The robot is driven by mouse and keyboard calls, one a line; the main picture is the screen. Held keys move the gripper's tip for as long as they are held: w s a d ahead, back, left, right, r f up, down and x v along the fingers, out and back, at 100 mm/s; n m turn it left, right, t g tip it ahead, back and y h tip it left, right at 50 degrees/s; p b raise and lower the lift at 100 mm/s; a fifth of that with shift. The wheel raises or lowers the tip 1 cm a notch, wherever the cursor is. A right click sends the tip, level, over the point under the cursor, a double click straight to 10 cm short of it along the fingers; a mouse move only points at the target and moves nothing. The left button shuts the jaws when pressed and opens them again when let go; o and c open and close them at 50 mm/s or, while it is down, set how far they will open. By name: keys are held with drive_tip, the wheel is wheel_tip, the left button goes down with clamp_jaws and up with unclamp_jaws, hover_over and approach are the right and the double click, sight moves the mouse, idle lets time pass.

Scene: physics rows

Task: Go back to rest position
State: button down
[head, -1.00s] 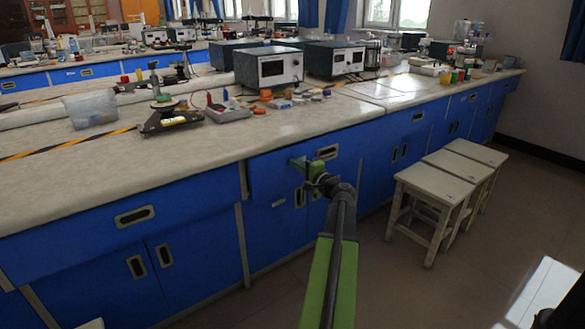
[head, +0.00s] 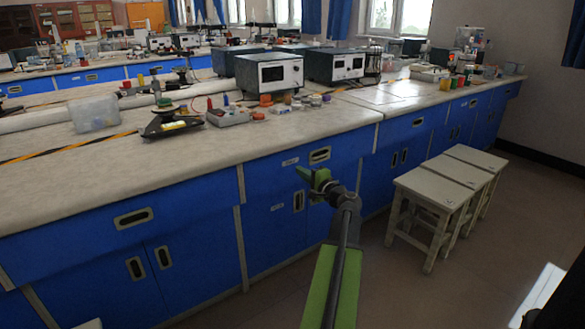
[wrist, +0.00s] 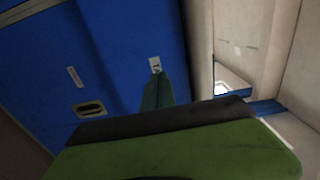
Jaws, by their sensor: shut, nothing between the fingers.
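My gripper (head: 306,174) is at the end of my green and dark arm, in front of the blue lab bench's drawer fronts. It is shut with nothing in it. It is below the level of the bench top (head: 190,170). In the wrist view my green gripper finger (wrist: 159,93) points toward a blue drawer front (wrist: 115,50) with a recessed handle and a small white label. I cannot tell the exact gap between the fingertips and the bench front.
Three pale stools (head: 440,190) stand on the floor to the right of my arm. On the bench are two white-fronted instruments (head: 280,75), a clear plastic bin (head: 94,112) and several small items. The floor (head: 400,290) at the lower right is open.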

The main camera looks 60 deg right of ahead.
drive_tip(key=v, duration=0.7)
drive_tip(key=shift+w, duration=0.15)
